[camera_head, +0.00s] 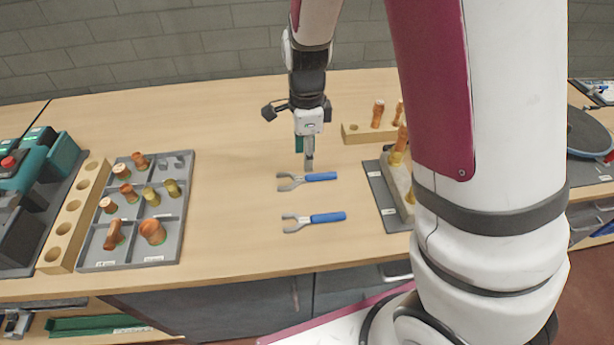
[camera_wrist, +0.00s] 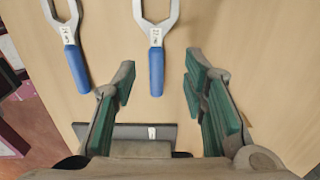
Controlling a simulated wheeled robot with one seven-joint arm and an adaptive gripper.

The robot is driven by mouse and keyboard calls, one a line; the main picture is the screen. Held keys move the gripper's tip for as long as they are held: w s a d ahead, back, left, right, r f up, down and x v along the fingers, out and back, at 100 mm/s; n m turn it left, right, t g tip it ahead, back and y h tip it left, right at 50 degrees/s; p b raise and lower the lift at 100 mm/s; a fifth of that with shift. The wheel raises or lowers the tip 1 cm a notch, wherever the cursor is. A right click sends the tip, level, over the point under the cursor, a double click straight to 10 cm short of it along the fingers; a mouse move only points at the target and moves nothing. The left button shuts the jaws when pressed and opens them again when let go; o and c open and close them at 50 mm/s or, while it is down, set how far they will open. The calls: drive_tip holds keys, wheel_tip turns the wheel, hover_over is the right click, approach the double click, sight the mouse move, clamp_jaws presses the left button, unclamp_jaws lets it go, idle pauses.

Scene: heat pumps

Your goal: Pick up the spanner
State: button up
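Two spanners with grey open jaws and blue handles lie flat on the wooden bench. In the head view, the back spanner (camera_head: 320,177) lies just behind the front spanner (camera_head: 327,217), both with jaws to the left. My gripper (camera_head: 309,166) points down over the back spanner's handle. In the wrist view, my gripper (camera_wrist: 159,78) is open, with green-padded fingers wide apart and nothing between the pads. The back spanner (camera_wrist: 156,60) is roughly centred ahead of the fingers. The front spanner (camera_wrist: 73,60) is off to the left. The height of the fingertips above the bench is hard to tell.
A grey compartment tray (camera_head: 130,257) with several copper and brass fittings lies left, beside a wooden block with holes (camera_head: 62,228). A grey plate (camera_head: 378,190) holding a fitting stand and a wooden block (camera_head: 355,134) are right. The bench (camera_head: 225,190) around the spanners is clear.

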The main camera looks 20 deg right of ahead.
sight(308, 176)
drive_tip(key=shift+s+d+f, duration=0.1)
drive_tip(key=shift+s+f, duration=0.05)
drive_tip(key=shift+f, duration=1.45)
drive_tip(key=shift+s+f, duration=0.15)
drive_tip(key=shift+f, duration=1.45)
clamp_jaws()
